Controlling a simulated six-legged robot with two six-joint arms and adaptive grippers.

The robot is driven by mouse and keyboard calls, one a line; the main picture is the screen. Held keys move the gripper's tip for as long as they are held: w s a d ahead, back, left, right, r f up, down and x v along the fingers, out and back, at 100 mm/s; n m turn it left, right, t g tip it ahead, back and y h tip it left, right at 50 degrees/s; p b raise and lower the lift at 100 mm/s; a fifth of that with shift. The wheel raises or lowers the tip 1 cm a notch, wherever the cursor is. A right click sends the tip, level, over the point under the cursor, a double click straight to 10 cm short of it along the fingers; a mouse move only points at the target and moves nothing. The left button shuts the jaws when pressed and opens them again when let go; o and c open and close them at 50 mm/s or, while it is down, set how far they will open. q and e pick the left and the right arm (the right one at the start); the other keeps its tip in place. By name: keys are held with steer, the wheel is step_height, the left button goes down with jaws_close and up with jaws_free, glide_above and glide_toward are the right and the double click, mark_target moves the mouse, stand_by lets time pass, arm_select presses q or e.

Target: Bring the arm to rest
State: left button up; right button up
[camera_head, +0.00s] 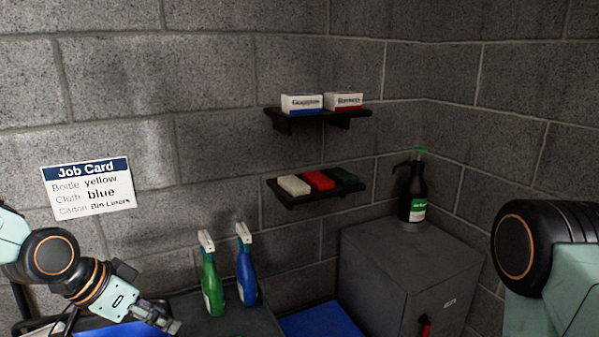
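My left arm comes in from the left edge, and its gripper (168,322) is low in the view, over the dark surface near a blue patch. Its fingers are small and partly cut off by the lower edge, so I cannot tell whether they are open or shut. I see nothing clearly held in it. My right arm shows only as a large dark joint and pale link at the right edge. The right gripper is out of view.
A green bottle (211,281) and a blue bottle (246,266) stand right of my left gripper. Cartons (302,103) and folded cloths (319,180) lie on wall shelves. A grey cabinet (375,270) bears a black bottle (414,190). A job card (88,188) hangs left.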

arm_select(q)
steer(key=s+d+f+n+y+b, duration=0.15)
steer(key=f+b, duration=0.25)
steer(key=f, duration=0.4)
steer(key=s+d+f+n+b, duration=0.1)
steer(key=s+f+n+b, duration=0.2)
steer(key=f, duration=0.6)
steer(key=s+d+f+n+y+b, duration=0.1)
steer(key=s+f+n+b, duration=0.2)
steer(key=f, duration=0.5)
steer(key=s+f+m+g+y+b, duration=0.1)
steer(key=s+f+g+b, duration=0.4)
steer(key=s+f+b, duration=0.7)
steer(key=s+f+y, duration=0.1)
steer(key=s+f, duration=0.7)
steer(key=f, duration=0.3)
steer(key=shift+s+d+f, duration=0.15)
steer(key=shift+s+d, duration=0.1)
steer(key=shift+d, duration=0.1)
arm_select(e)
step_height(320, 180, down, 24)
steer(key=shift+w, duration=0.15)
